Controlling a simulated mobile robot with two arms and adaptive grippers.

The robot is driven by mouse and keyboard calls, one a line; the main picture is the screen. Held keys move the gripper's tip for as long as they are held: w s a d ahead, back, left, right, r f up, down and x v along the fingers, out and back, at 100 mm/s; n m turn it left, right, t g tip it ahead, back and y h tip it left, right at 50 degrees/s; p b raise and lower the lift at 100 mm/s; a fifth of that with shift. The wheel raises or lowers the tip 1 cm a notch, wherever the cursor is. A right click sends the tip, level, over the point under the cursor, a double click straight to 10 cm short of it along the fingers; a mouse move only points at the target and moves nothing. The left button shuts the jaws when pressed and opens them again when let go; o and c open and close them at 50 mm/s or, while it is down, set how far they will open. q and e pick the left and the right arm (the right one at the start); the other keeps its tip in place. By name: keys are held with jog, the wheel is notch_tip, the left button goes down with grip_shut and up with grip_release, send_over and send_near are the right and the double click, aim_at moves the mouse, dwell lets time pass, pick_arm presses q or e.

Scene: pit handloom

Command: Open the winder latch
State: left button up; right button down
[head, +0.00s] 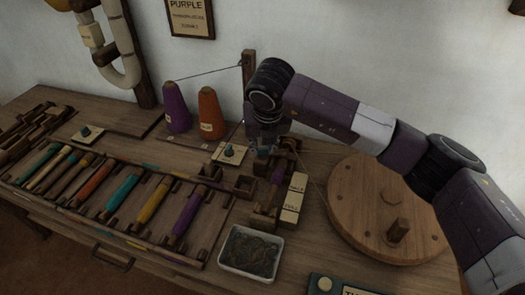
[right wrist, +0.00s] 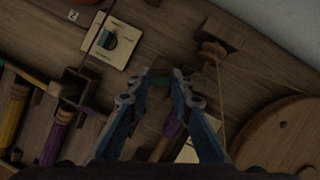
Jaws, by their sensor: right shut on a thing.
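The winder (head: 262,214) is a small wooden frame on the bench, with a purple bobbin (head: 277,176) lying in it. The bobbin also shows between my fingers in the right wrist view (right wrist: 172,127). My right gripper (head: 263,150) reaches down over the winder's far end. In the right wrist view its blue fingers (right wrist: 164,77) are closed in around a small dark part at that end, seemingly the latch. The fingertips and shadow hide most of this part, so its position is unclear. My left gripper is out of view.
A large round wooden wheel (head: 352,215) stands close right of the winder. A plate with a teal knob (head: 231,153) lies just left of my gripper. Purple (head: 175,107) and orange (head: 210,113) cones stand behind. A rack of coloured bobbins (head: 122,192) fills the left. A white tray (head: 224,262) is in front.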

jog(key=n+y+b, duration=0.1)
jog(key=n, duration=0.1)
jog(key=n+y+b, duration=0.1)
jog(key=n, duration=0.2)
jog(key=shift+d+n+g, duration=0.2)
jog(key=shift+n+g, duration=0.1)
jog(key=shift+w+n+y+b, duration=0.1)
jog(key=shift+n+y+b, duration=0.2)
jog(key=shift+n, duration=0.5)
jog(key=shift+n+g, duration=0.5)
jog(key=shift+n, duration=0.4)
jog(key=n+g, duration=0.1)
jog(key=n, duration=0.1)
jog(key=shift+w+n+y, duration=0.1)
jog(key=shift+n+y, duration=0.3)
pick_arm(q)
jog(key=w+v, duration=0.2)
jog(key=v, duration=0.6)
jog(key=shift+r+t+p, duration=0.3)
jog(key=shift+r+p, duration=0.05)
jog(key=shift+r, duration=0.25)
pick_arm(e)
jog(key=shift+n+g, duration=0.3)
jog(key=shift+n, duration=0.4)
jog(key=c, duration=1.7)
grip_release()
jog(key=shift+d, duration=0.1)
